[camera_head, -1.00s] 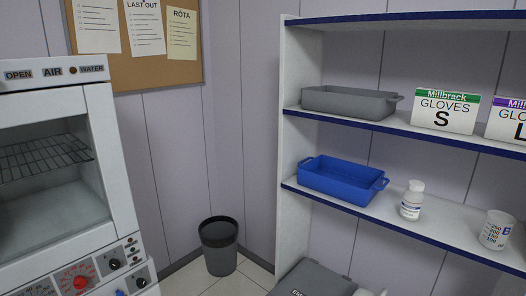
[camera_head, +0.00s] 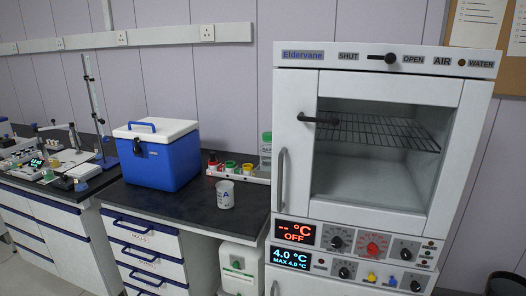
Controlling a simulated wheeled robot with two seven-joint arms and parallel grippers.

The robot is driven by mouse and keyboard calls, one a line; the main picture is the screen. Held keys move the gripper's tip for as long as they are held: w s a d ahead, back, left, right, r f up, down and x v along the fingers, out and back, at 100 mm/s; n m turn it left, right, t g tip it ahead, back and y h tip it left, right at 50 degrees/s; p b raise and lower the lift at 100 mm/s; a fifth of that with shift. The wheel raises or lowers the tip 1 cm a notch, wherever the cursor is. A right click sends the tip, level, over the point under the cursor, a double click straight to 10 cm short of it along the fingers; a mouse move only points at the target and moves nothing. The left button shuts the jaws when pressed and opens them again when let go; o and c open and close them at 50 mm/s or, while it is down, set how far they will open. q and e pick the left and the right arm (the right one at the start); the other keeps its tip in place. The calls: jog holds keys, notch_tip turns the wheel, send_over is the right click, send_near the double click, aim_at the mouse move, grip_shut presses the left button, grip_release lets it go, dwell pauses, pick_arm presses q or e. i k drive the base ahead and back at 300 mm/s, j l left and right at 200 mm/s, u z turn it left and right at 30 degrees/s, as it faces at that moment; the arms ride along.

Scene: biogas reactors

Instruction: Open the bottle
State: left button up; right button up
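No gripper of mine shows in the head view. The white bottle seen a second ago on the shelf is out of view now. A pale bottle with a green cap (camera_head: 266,142) stands at the back of the dark bench, against the left side of the oven. It is small here, and its label is too small to read. I cannot tell whether it is the task's bottle.
A white oven (camera_head: 380,150) with a rack inside stands at the right. A blue cool box (camera_head: 157,154) with a white lid, a beaker marked A (camera_head: 225,194) and a rack of small coloured-top containers (camera_head: 238,172) are on the bench (camera_head: 150,205). A dark bin (camera_head: 504,284) shows at lower right.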

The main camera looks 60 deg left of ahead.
aim_at(265, 147)
jog(key=u, duration=1.95)
